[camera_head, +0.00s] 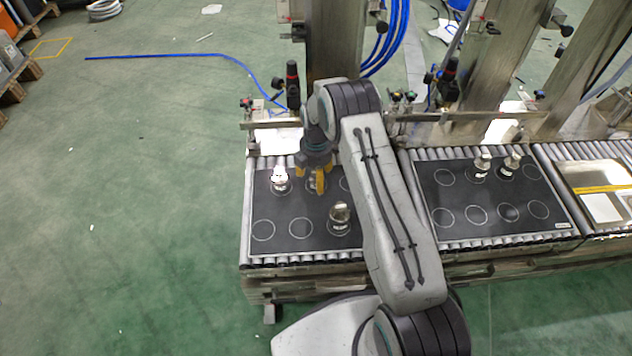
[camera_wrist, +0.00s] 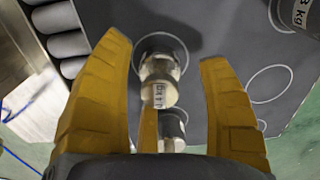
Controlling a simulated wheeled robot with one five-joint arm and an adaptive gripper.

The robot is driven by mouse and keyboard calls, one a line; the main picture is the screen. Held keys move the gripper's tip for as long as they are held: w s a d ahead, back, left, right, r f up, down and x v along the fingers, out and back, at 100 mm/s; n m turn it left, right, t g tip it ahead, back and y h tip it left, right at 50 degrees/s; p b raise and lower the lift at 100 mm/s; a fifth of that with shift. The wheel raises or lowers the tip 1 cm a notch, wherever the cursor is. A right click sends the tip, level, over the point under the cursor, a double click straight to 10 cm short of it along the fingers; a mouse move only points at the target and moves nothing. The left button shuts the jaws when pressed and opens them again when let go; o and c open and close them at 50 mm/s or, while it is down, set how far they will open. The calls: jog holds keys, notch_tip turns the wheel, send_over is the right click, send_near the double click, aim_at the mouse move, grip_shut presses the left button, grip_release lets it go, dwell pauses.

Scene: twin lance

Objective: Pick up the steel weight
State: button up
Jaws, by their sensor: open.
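My gripper (camera_head: 314,182) is open above the left black mat (camera_head: 293,248) in the head view. In the wrist view its yellow fingers (camera_wrist: 170,100) stand apart, with a steel weight (camera_wrist: 160,78) in the gap between them. That weight has a label ending in "kg". A second shiny cylindrical part (camera_wrist: 172,124) shows just below it, partly hidden by a narrow yellow piece. In the head view, one steel weight (camera_head: 280,180) stands just left of my gripper and another (camera_head: 340,217) stands nearer, to the right. I cannot tell whether the fingers touch anything.
A right mat (camera_head: 500,218) holds two more weights (camera_head: 482,165) (camera_head: 511,164) near its back edge. Another weight marked "3 kg" (camera_wrist: 300,14) shows at the wrist view's corner. Metal posts (camera_head: 334,40) stand behind the roller conveyor (camera_head: 250,215). My arm hides part of the left mat.

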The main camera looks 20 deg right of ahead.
notch_tip(320, 180, down, 2)
jog(key=shift+f, duration=0.2)
jog(key=shift+c, duration=0.3)
jog(key=c, duration=1.2)
jog(key=shift+c, duration=0.5)
jog(key=shift+r, duration=0.25)
